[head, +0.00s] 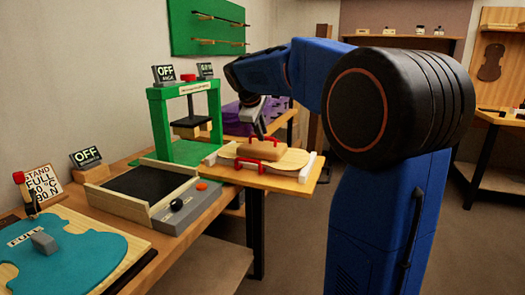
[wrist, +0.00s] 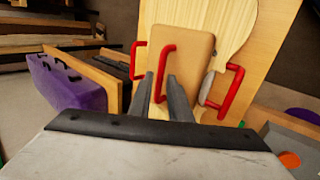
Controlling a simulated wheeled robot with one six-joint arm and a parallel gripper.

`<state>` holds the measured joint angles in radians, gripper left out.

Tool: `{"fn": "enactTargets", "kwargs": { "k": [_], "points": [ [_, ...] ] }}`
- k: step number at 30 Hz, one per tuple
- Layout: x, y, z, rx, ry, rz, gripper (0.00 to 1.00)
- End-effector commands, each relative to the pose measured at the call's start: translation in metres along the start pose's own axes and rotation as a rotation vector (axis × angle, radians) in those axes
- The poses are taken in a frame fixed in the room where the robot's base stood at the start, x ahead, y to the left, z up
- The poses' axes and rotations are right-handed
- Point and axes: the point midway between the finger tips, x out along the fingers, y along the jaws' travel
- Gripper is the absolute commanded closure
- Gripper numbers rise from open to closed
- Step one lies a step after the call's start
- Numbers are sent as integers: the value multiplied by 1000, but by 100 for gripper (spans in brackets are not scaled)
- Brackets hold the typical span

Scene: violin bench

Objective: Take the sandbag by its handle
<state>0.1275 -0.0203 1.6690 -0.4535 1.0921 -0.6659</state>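The sandbag is a tan block with rounded corners and lies on the pale violin plate (head: 290,160). It shows in the head view (head: 262,151) and in the wrist view (wrist: 190,55). Its red handle (wrist: 165,60) stands up from it in the wrist view. My gripper (wrist: 162,80) is open, with its two dark fingers apart. The lower part of the handle shows between the fingers; I cannot tell whether they touch it. In the head view my gripper (head: 259,129) points down, just above the sandbag.
Two more red handles, left (wrist: 138,60) and right (wrist: 234,95), flank the sandbag. The plate lies on a wooden board (head: 300,184) at the bench edge. A green press (head: 158,120) stands close to the left, and a purple case (wrist: 75,82) lies beyond. The floor at right is clear.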

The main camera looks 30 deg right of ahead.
Motion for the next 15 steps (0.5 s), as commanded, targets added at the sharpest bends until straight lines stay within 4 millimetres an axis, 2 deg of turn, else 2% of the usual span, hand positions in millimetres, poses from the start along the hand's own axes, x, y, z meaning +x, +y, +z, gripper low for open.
{"fn": "enactTargets", "kwargs": {
  "k": [4, 11, 14, 15],
  "points": [
    [18, 0, 0, 0, -1, -1, 82],
    [20, 0, 0, 0, 0, 0, 82],
    [20, 0, 0, 0, 0, 0, 100],
    [20, 0, 0, 0, 0, 0, 100]
  ]
}}
